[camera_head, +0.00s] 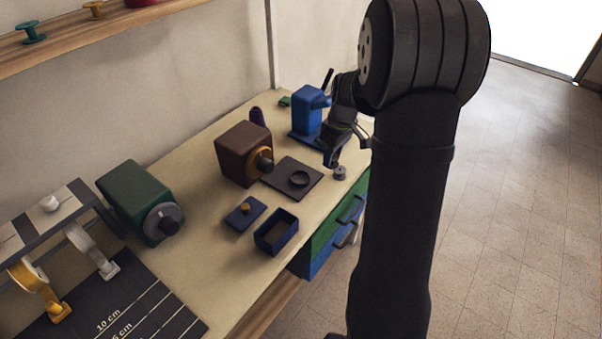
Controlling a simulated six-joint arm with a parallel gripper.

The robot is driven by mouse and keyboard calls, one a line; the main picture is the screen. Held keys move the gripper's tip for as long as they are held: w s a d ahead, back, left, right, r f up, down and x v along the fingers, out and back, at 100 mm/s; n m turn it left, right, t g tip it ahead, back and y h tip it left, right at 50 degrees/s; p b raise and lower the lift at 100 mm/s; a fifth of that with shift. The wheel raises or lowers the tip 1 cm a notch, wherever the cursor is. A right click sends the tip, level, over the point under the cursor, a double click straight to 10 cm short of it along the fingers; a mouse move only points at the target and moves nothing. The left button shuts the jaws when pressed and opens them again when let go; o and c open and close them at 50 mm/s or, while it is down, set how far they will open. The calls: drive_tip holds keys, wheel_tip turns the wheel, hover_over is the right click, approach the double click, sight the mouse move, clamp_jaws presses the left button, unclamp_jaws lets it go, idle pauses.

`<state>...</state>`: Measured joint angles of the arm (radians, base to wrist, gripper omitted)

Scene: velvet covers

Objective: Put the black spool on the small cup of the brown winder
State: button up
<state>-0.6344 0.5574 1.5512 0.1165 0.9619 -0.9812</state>
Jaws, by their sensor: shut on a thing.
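The brown winder (238,150) is a brown box on the bench, with an orange disc and a dark knob on its right side. In front of it lies a flat dark plate (283,167) with a small round cup (299,180) on it. My gripper (335,163) is low over the bench, right of the plate. It is shut on a small dark grey-black spool (340,174) at its fingertips, near the bench's right edge. The jaws are small and partly hidden, and I cannot tell whether the spool touches the bench.
A blue machine (307,108) stands close behind my gripper. A navy open box (276,233) and a blue plate with an orange knob (244,215) lie nearer. A green winder (140,202) stands at left. Drawers (322,246) front the bench. Bare bench lies between these things.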

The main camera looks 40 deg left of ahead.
drive_tip(key=a+f, duration=0.2)
drive_tip(key=a, duration=0.1)
drive_tip(key=s+a+f, duration=0.1)
drive_tip(key=a, duration=0.2)
drive_tip(key=s+a+f, duration=0.1)
drive_tip(key=a+f, duration=0.1)
drive_tip(key=a, duration=0.1)
drive_tip(key=shift+s+f, duration=0.15)
drive_tip(key=shift+f, duration=0.15)
drive_tip(key=shift+a+f, duration=0.1)
drive_tip(key=shift+f, duration=1.95)
drive_tip(key=shift+f, duration=0.2)
drive_tip(key=o, duration=0.9)
drive_tip(key=shift+r, duration=0.1)
drive_tip(key=r, duration=0.4)
drive_tip(key=d+r, duration=0.1)
drive_tip(key=r, duration=0.7)
drive_tip(key=shift+d+r, duration=0.1)
drive_tip(key=shift+d, duration=0.15)
